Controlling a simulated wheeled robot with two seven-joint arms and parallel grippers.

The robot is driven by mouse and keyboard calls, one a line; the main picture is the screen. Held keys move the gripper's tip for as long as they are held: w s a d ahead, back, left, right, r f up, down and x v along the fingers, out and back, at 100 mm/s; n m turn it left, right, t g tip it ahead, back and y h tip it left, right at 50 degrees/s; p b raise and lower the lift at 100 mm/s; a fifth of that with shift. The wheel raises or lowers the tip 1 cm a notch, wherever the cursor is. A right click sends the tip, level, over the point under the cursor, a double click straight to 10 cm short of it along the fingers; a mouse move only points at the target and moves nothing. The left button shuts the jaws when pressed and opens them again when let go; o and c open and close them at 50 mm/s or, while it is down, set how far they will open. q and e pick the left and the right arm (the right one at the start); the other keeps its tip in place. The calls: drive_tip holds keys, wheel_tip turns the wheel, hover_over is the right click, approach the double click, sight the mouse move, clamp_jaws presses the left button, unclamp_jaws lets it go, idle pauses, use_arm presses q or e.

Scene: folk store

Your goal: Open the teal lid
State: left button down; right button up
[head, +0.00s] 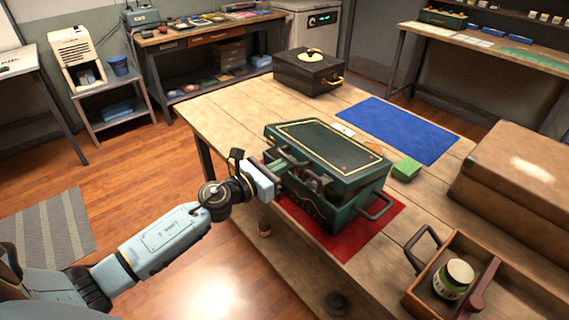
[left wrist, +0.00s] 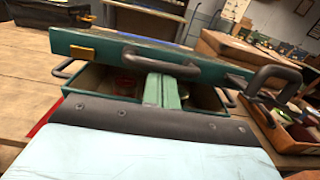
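The dark teal case (head: 335,205) stands on a red mat (head: 385,240) on the wooden table. Its teal lid (head: 325,145), trimmed in gold, is tilted up a little at the side facing my left arm, leaving a gap. In the left wrist view the lid's front edge (left wrist: 100,45) and dark handle cross the top, and part of the inside shows below. My left gripper (head: 279,174) is at this gap. Its pale green fingers (left wrist: 163,90) look shut together and empty, just below the lid's edge; contact is hard to tell. My right gripper is not in view.
A small green block (head: 406,169) and a blue mat (head: 398,130) lie beyond the case. A black box (head: 308,75) stands at the far end. A brown case (head: 520,175) and a wooden tray (head: 415,290) with a jar (head: 453,279) are on the right.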

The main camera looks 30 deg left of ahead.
use_arm(q)
drive_tip(key=shift+w+d+r+p, duration=0.1)
drive_tip(key=shift+w+r+p, duration=0.05)
drive_tip(key=shift+r+p, duration=0.5)
drive_tip(key=shift+w+r+p, duration=0.15)
drive_tip(key=shift+r+p, duration=0.4)
drive_tip(key=shift+r, duration=0.15)
drive_tip(key=shift+w+d+r+p, duration=0.1)
drive_tip(key=shift+w+r+p, duration=0.1)
drive_tip(key=shift+r+p, duration=0.4)
drive_tip(key=shift+w+d+r+p, duration=0.1)
drive_tip(key=shift+w+r+p, duration=0.1)
drive_tip(key=shift+r+p, duration=0.4)
drive_tip(key=shift+w+d+r+p, duration=0.15)
drive_tip(key=shift+w+r+p, duration=0.15)
drive_tip(key=shift+r+p, duration=0.3)
drive_tip(key=shift+w+d+r+p, duration=0.1)
drive_tip(key=shift+w+r+p, duration=0.15)
drive_tip(key=shift+r+p, duration=0.25)
drive_tip(key=shift+r, duration=0.15)
